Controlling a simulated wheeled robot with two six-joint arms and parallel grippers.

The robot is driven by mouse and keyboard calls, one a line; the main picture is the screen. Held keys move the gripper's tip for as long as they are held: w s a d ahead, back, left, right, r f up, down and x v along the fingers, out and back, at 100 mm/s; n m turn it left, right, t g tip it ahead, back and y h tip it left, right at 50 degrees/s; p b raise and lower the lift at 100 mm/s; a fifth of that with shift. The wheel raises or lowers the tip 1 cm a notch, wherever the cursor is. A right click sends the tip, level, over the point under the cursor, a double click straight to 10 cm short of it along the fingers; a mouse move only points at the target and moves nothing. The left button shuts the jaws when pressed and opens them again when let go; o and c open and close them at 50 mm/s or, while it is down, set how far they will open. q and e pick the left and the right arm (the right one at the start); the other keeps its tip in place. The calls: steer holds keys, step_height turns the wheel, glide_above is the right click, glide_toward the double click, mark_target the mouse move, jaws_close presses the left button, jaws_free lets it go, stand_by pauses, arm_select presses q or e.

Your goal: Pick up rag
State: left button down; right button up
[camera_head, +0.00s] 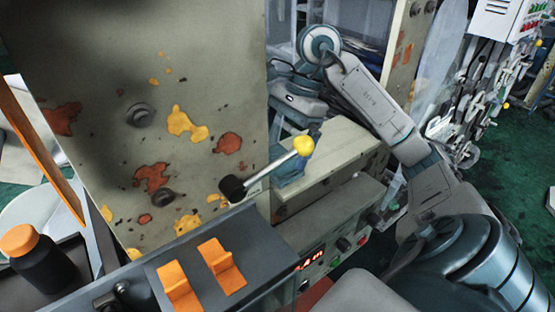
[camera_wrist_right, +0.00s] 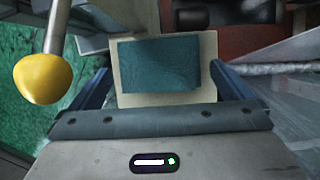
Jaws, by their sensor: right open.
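A teal rag (camera_wrist_right: 160,64) lies flat on a pale cream block top (camera_wrist_right: 207,50) in the right wrist view. My right gripper (camera_wrist_right: 158,72) is open, with one blue finger on each side of the rag. I cannot tell whether the fingers touch the rag or how high they are above it. In the head view, my right gripper (camera_head: 288,172) points down at the cream machine ledge, behind the lever; the rag cannot be made out clearly there. My left gripper is not in view.
A lever with a yellow knob (camera_head: 303,146) sticks out close beside my right gripper; the knob also shows in the right wrist view (camera_wrist_right: 42,78). A tall, paint-chipped panel (camera_head: 190,90) stands left. A dark bottle with an orange cap (camera_head: 45,262) and orange switches (camera_head: 222,265) are at lower left.

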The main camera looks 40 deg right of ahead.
steer(key=shift+a+f+p, duration=0.25)
steer(key=shift+f+p, duration=0.25)
steer(key=shift+p, duration=0.15)
steer(key=shift+w+a+f, duration=0.1)
steer(key=shift+f, duration=0.3)
steer(key=shift+a+f, duration=0.1)
steer(key=shift+f, duration=0.05)
steer(key=c, duration=0.7)
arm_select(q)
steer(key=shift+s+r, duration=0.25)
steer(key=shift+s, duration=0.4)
